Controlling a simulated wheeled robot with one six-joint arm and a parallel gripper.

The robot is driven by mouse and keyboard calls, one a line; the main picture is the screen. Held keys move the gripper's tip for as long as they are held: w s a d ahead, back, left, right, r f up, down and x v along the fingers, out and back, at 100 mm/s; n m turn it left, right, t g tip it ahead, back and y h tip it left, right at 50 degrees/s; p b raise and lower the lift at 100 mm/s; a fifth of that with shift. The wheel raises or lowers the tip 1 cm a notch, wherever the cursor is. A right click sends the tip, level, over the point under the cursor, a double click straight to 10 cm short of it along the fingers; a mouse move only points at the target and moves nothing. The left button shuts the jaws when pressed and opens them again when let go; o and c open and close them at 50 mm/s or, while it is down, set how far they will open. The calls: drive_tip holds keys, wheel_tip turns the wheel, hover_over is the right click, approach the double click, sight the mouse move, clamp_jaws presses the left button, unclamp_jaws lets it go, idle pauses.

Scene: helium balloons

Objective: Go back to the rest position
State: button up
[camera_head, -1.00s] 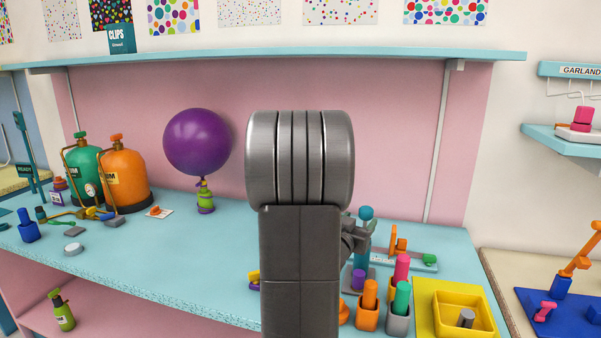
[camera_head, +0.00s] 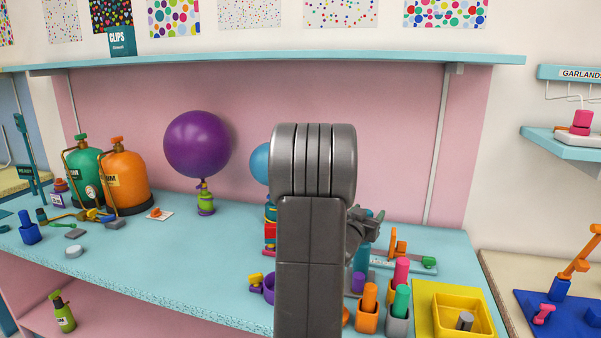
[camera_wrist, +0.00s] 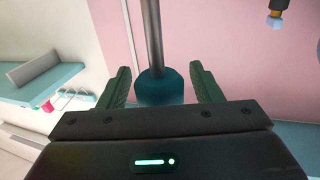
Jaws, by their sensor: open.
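My gripper (camera_wrist: 165,84) is open in the wrist view, its two dark green fingers apart. A teal cylinder (camera_wrist: 160,86) with a grey rod (camera_wrist: 152,35) shows between the fingers, with small gaps at its sides; I cannot tell its depth. In the head view my gripper (camera_head: 376,220) shows partly to the right of my upright grey arm, above the worktop (camera_head: 190,260). A teal cylinder (camera_head: 361,257) stands below it, partly hidden by my arm.
A purple balloon (camera_head: 197,145) stands on the left and a blue balloon (camera_head: 260,163) is partly behind my arm. Orange (camera_head: 126,178) and green (camera_head: 83,168) tanks stand at left. Pen cups (camera_head: 368,318) and a yellow tray (camera_head: 458,300) are at front right. A shelf (camera_head: 280,57) runs above.

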drive_tip(key=f+b, duration=0.4)
drive_tip(key=f, duration=0.1)
drive_tip(key=shift+w+d+f, duration=0.1)
drive_tip(key=shift+w+f, duration=0.1)
drive_tip(key=shift+f, duration=0.1)
wheel_tip(320, 180, up, 5)
drive_tip(key=p, duration=0.4)
drive_tip(key=shift+f+p, duration=0.1)
drive_tip(key=shift+p, duration=0.25)
drive_tip(key=shift+s, duration=0.1)
